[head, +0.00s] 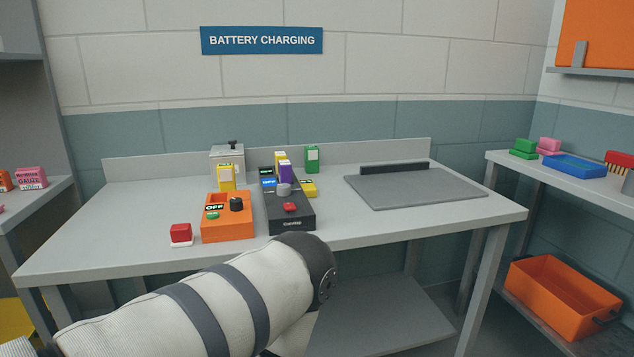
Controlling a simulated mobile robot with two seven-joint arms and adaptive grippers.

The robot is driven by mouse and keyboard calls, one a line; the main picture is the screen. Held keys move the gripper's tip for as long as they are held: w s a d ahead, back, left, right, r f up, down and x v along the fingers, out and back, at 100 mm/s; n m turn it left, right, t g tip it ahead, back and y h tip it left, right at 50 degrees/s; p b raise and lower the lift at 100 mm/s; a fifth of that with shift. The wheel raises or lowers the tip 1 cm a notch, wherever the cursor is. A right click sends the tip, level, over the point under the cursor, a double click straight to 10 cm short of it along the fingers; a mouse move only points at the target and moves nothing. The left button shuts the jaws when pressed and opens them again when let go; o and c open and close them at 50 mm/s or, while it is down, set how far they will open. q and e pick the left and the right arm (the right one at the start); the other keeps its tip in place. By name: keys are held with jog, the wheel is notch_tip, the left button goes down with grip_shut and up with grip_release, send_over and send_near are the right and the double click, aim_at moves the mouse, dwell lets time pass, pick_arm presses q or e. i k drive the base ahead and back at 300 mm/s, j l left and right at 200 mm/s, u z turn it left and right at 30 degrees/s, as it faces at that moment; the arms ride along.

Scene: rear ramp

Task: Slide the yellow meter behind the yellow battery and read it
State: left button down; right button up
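A small low yellow block with a dark display, which looks like the yellow meter (309,193), lies on the bench right of the dark charger (292,226). Its reading is too small to make out. A yellow battery (227,183) stands upright in the orange charger (227,232), whose display says OFF. Another yellow upright block (280,156) shows behind a purple battery (285,168) at the dark charger, partly hidden. My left arm crosses the lower middle in front of the bench. Neither gripper is in view.
A green battery (312,160) stands at the back. A blue block (267,184) is beside the purple battery. A red block (181,233) sits left of the orange charger. A grey box (226,155) and grey mat (415,187) flank the group. The bench's left side is clear.

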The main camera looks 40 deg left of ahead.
aim_at(310, 189)
jog(key=i+j+u, duration=0.75)
jog(key=i+u, duration=0.4)
jog(key=i+l+u, duration=0.5)
jog(key=l, duration=0.2)
jog(key=k, duration=0.1)
